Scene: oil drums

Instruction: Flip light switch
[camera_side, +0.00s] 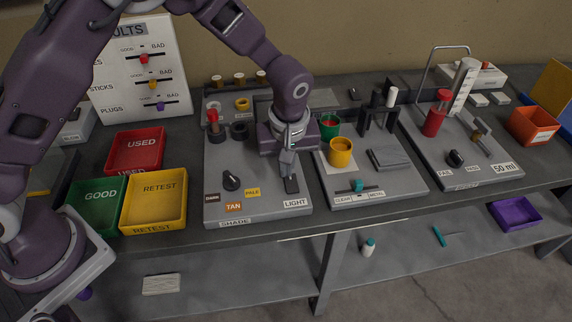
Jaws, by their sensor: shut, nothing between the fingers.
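The light switch (291,184) is a small dark rocker near the front right of the grey shade board, just above the LIGHT label (295,202). My gripper (287,174) points down over the board, its fingers shut and empty. The fingertips are at the switch's left and upper edge in the picture; I cannot tell whether they touch it. Which way the switch is tipped is too small to tell.
A black knob (231,180) stands left of my gripper on the shade board (257,214). The board to the right carries a yellow cup (340,153) and a teal slider (357,186). Red, green and yellow (155,200) bins stand at left.

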